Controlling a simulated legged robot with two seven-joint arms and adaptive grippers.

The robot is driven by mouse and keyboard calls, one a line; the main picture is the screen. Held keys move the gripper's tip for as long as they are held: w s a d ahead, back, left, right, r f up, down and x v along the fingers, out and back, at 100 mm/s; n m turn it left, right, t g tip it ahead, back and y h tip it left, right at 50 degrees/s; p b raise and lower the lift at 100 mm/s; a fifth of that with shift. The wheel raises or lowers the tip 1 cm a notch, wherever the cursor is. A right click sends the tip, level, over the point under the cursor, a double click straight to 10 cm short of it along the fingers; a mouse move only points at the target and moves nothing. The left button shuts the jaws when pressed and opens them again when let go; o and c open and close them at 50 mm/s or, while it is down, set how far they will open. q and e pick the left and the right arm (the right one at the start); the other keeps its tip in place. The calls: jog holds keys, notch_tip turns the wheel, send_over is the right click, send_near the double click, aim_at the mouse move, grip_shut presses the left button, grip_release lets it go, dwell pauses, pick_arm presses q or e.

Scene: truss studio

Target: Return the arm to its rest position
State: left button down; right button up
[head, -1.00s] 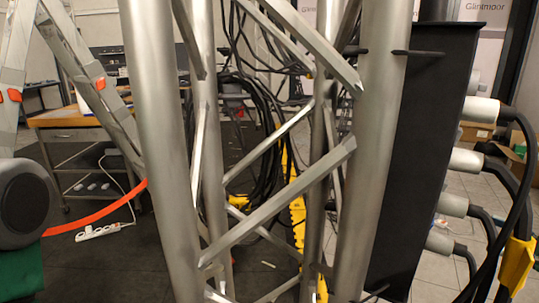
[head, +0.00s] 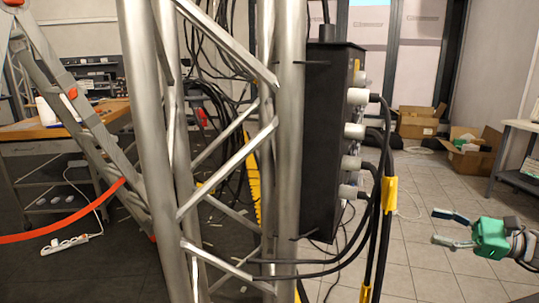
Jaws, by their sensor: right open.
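My right gripper (head: 450,228) shows at the right edge of the head view, with a green body and grey fingers pointing left. Its fingers are apart and nothing is between them. Tiled floor shows behind it, and it is clear of the black box and cables to its left. My left gripper is out of view.
A metal truss (head: 155,150) stands close in front, with a black power box (head: 325,150) on its right side and plugged cables hanging down. A ladder (head: 75,110) and workbench (head: 30,133) are at left. Cardboard boxes (head: 472,158) and a table (head: 518,160) stand at right.

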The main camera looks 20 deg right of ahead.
jog(key=w+a+f+n+g+h, duration=0.3)
jog(key=a+f+g, duration=0.45)
jog(key=a, duration=0.75)
jog(key=s+a+f+n+g+h, duration=0.1)
jog(key=s+a+f+n, duration=0.1)
jog(key=a+f+n, duration=0.3)
jog(key=s+a+f+n+g+h, duration=0.1)
jog(key=s+a+f, duration=0.2)
jog(key=f, duration=0.3)
jog(key=s+f+n+g+h, duration=0.1)
jog(key=s+f+n+h, duration=0.3)
jog(key=s+n, duration=0.3)
jog(key=s+a+f+n+g+h, duration=0.1)
jog(key=s+f+n+h, duration=0.3)
jog(key=s, duration=1)
notch_tip(320, 180, down, 4)
jog(key=n, duration=0.3)
jog(key=shift+r, duration=0.25)
jog(key=shift+g, duration=0.25)
